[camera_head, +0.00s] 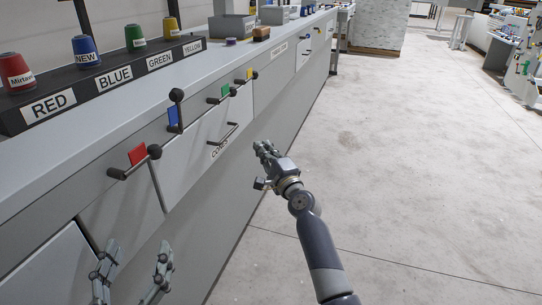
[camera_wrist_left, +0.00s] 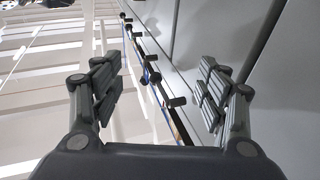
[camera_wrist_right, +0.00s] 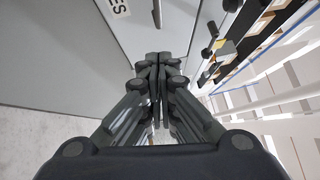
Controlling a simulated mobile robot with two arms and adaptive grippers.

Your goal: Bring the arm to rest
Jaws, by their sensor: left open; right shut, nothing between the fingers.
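My right arm (camera_head: 318,245) reaches up from the lower right in the head view. Its gripper (camera_head: 265,149) is in front of the cabinet, to the right of the drawer marked "CONES", and apart from its handle. In the right wrist view the right gripper (camera_wrist_right: 158,58) is shut with its fingers together and nothing between them. My left gripper (camera_head: 132,272) is at the lower left of the head view, in front of the cabinet's lower part. In the left wrist view the left gripper (camera_wrist_left: 160,95) is open and empty, its fingers wide apart.
The cabinet front (camera_head: 205,155) carries levers with a red tag (camera_head: 137,154), a blue tag (camera_head: 173,115) and a green tag (camera_head: 225,91). Coloured cones stand on a labelled rack (camera_head: 105,79) on the counter. The floor (camera_head: 400,150) to the right is clear.

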